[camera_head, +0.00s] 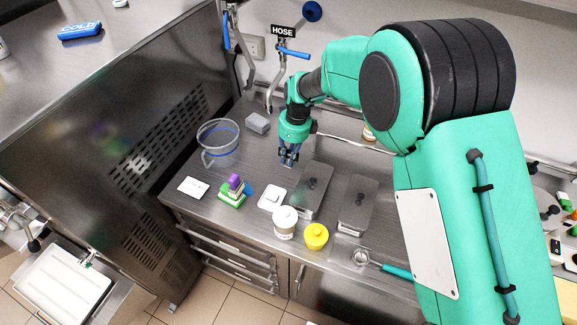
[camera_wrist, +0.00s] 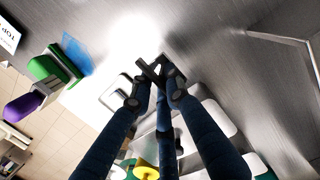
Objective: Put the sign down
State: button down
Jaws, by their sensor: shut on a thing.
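A small white sign (camera_head: 193,187) with dark print lies on the steel counter, left of the green and purple blocks. Its printed corner also shows at the upper left edge of the wrist view (camera_wrist: 8,38). My gripper (camera_head: 288,157) is above the counter, to the right of the sign and apart from it. In the wrist view the blue fingers close together at dark tips (camera_wrist: 160,70). What they hold there is too small and dark to make out.
A clear pitcher (camera_head: 218,142) stands behind. A white scale (camera_head: 272,197), lidded steel pans (camera_head: 313,190), a white tub (camera_head: 285,222) and a yellow pot (camera_head: 316,236) crowd the right. Some counter is bare between pitcher and sign.

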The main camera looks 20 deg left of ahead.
jog(key=shift+f+b, duration=0.4)
jog(key=shift+f, duration=2.15)
jog(key=shift+f, duration=0.1)
jog(key=c, duration=1.7)
grip_release()
jog(key=r, duration=0.4)
jog(key=d+r+p, duration=0.1)
jog(key=r, duration=0.7)
jog(key=shift+w+d+p, duration=0.15)
jog(key=shift+d+p, duration=0.1)
jog(key=shift+p, duration=0.05)
